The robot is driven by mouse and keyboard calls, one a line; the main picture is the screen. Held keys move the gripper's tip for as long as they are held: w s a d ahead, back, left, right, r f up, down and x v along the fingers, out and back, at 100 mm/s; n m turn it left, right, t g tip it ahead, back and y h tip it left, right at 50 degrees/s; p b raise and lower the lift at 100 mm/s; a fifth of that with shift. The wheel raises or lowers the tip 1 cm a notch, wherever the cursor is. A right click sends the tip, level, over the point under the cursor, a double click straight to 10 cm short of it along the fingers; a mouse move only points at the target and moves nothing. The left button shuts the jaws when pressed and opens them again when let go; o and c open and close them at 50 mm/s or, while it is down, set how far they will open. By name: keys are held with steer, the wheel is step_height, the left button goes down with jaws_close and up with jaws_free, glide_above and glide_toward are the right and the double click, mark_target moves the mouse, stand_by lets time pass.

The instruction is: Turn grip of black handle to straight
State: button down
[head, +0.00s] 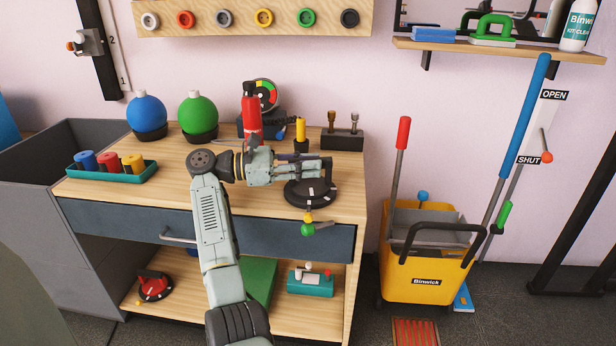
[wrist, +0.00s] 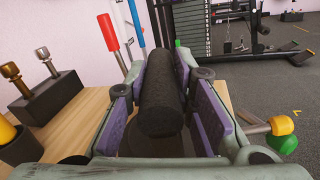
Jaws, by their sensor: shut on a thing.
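The black grip (wrist: 162,98) is a thick dark cylinder between my fingers in the wrist view. Its long side runs away from the camera, its far end leaning slightly left. My gripper (wrist: 166,85) is shut on it, with a purple-padded finger along each side. In the head view my gripper (head: 322,168) is over a round black base (head: 308,198) at the right front of the bench top. The fingers hide most of the grip there. A yellow ball (head: 308,217) and a green ball (head: 308,229) stick out at the base's front, over the bench edge.
A red bottle (head: 251,112) and a yellow-topped cylinder (head: 300,130) stand behind my wrist. Blue (head: 146,112) and green (head: 197,114) spheres stand at back left. A yellow mop bucket (head: 425,262) is on the floor at right.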

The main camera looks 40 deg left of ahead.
steer(key=shift+m+g+h+b, duration=0.8)
steer(key=shift+g, duration=0.2)
steer(key=c, duration=1.4)
jaws_free()
steer(key=shift+o, duration=0.2)
step_height(320, 180, up, 10)
